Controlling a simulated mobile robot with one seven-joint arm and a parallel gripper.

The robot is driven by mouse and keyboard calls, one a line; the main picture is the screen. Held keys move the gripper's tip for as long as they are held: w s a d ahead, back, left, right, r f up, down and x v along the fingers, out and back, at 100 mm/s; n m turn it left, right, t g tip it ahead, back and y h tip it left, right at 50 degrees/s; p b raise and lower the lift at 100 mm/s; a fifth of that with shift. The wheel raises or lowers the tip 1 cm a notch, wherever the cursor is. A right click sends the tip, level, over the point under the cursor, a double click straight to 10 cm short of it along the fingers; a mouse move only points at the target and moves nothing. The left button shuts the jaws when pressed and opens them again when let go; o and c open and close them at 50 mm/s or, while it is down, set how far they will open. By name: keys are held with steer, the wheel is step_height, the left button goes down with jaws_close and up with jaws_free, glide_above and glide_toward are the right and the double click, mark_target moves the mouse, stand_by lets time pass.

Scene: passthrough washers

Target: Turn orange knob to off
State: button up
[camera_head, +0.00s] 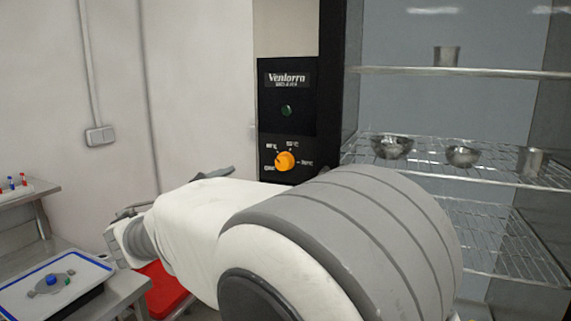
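The orange knob (285,161) is on the black control panel (287,124) of the Ventorra cabinet. Small white labels surround it; the lower-left one seems to read OFF, and the others look like temperatures. A pale mark seems to point to the upper left, but the exact setting is too small to tell. My white and grey arm crosses the front, below the knob, and stretches left. Its far end is at the left, apart from the knob. Grey parts show behind the arm, but I cannot make out my fingertips. Nothing visible touches the knob.
A round dark green button or light (287,111) sits above the knob. Right of the panel, the glass-sided cabinet has wire shelves (480,172) with metal bowls and cups. At left are a bench with a blue-rimmed tray (88,266) and a red surface (163,289).

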mark_target(281, 164)
steer(key=p+x, duration=0.3)
steer(key=x, duration=1.4)
steer(key=shift+w, duration=0.25)
steer(key=shift+c, duration=0.2)
jaws_close()
